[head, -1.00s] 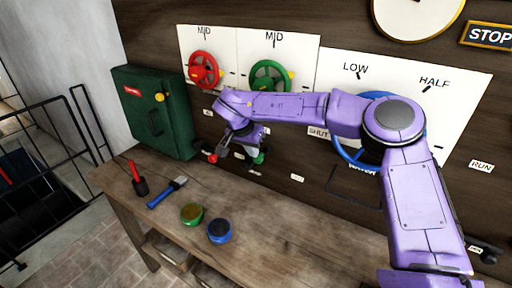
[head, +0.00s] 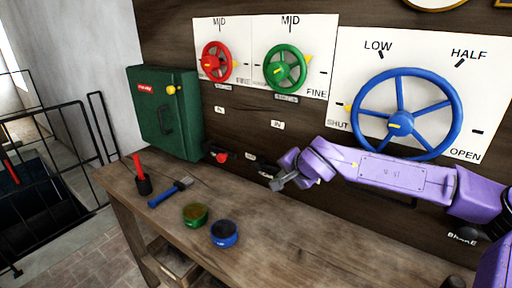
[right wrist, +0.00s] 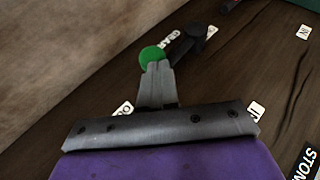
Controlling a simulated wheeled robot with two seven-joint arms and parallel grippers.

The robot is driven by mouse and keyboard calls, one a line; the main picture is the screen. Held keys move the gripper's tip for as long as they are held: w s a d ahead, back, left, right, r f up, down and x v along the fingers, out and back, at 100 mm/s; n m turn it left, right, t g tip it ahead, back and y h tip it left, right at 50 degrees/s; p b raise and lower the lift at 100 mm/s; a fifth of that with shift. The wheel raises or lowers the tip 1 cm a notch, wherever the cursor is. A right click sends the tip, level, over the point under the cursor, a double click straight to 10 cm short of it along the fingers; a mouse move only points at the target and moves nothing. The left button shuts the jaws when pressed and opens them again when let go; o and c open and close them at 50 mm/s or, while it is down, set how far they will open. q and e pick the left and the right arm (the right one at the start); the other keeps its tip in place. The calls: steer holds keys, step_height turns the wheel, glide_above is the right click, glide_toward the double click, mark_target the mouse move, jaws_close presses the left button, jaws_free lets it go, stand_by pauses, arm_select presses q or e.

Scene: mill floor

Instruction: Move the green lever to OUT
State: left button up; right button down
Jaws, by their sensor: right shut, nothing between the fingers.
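The green lever shows in the right wrist view as a round green knob (right wrist: 152,54) on a dark arm, by a small nameplate on the wooden wall. In the head view its knob is not clearly visible near my gripper. My right gripper (head: 274,184) is shut and empty, low in front of the wall. In the right wrist view its fingertips (right wrist: 156,68) overlap the near edge of the knob; I cannot tell whether they touch. An IN label (head: 277,125) is above the lever; a partly hidden label (right wrist: 123,108) shows beside the fingers. My left gripper is out of view.
A red-knobbed lever (head: 222,156) is just left on the wall. Red (head: 216,62), green (head: 285,69) and blue (head: 407,114) handwheels are above. The bench (head: 200,240) holds a brush (head: 170,192), two tins and a red-handled tool. A green cabinet (head: 165,112) stands behind.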

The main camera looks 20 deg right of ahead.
steer(key=shift+s+f+t+b, duration=0.1)
steer(key=shift+f+t+b, duration=0.2)
steer(key=shift+f+b, duration=0.15)
steer(key=w+r+p+v, duration=0.1)
steer(key=p+v, duration=0.3)
steer(key=v, duration=0.9)
steer(key=shift+w+r, duration=0.3)
steer(key=shift+r, duration=0.35)
